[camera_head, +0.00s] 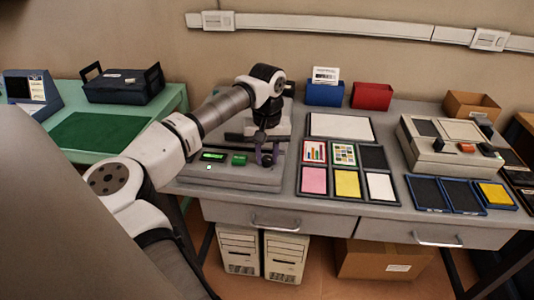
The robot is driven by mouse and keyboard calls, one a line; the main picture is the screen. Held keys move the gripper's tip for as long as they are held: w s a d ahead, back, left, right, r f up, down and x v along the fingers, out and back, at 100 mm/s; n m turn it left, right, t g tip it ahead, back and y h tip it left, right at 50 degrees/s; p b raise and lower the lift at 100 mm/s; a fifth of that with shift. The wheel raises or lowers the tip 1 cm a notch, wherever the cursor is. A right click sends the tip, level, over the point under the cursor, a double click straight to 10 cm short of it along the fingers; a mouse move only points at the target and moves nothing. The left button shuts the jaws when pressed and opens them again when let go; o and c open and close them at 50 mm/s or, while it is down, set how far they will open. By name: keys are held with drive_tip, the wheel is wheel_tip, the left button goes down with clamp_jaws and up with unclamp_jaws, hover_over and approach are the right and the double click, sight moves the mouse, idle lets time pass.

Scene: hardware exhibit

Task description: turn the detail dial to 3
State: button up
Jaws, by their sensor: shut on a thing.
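A grey device (232,180) with a lit green display (213,156) and a green block or button (239,160) sits at the left of the grey desk. My gripper (265,158) points down over the device's right part, just right of the green piece. Its jaws are shut on a small dark knob there, which I take as the detail dial. The fingers hide most of the knob. Its pointer, any scale marks and the display's text are too small to read.
The grey desk (307,210) also holds cards and trays (343,183) right of the device, blue and red bins (372,96) behind, and a beige control box (455,150) at the right. A green table (100,132) stands left. My arm reaches in from the left.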

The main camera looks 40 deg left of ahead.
sight(268, 158)
drive_tip(key=shift+m, duration=1.6)
drive_tip(key=o, duration=1)
wheel_tip(268, 158, up, 14)
drive_tip(key=shift+f+b, duration=0.1)
drive_tip(key=shift+b, duration=0.45)
drive_tip(key=shift+d, duration=0.1)
